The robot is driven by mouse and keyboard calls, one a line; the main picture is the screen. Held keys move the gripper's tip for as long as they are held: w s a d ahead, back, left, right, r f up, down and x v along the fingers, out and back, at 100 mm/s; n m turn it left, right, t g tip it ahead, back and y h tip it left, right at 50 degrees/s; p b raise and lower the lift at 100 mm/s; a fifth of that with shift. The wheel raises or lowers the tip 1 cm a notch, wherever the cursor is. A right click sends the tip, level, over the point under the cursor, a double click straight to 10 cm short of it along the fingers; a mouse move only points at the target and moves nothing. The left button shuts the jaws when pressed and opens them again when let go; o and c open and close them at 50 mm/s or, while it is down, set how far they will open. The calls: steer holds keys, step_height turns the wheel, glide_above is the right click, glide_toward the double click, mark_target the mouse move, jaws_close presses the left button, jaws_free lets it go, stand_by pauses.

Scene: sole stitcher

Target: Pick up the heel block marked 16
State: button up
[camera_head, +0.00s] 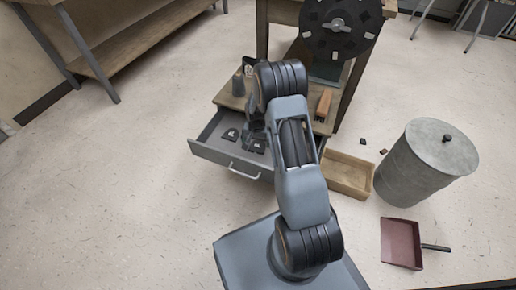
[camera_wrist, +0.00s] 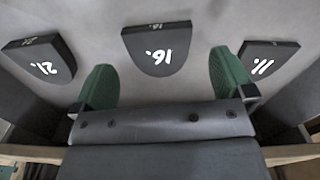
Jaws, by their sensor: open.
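The heel block marked 16 (camera_wrist: 158,50) lies in the middle of the wrist view, dark and U-shaped with a white number. A block marked 21 (camera_wrist: 42,58) lies to its left and one marked 11 (camera_wrist: 264,62) to its right. All lie on the grey floor of an open drawer (camera_head: 215,153). My gripper (camera_wrist: 160,80) is open and empty, its green fingertips apart. The 16 block shows between and just beyond the fingertips, not gripped. In the head view my arm hides part of the drawer, and the numbers there are too small to read.
The drawer's walls stand close around the blocks. A wooden tray (camera_head: 347,176), a metal bin (camera_head: 425,165) and a red dustpan (camera_head: 401,243) are on the floor to the right. A dark wheel (camera_head: 340,28) stands above the bench.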

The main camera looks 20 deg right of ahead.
mark_target(257, 148)
step_height(257, 148, down, 4)
steer(key=shift+b, duration=0.85)
steer(key=c, duration=0.9)
steer(key=shift+o, duration=0.2)
steer(key=shift+r, duration=0.15)
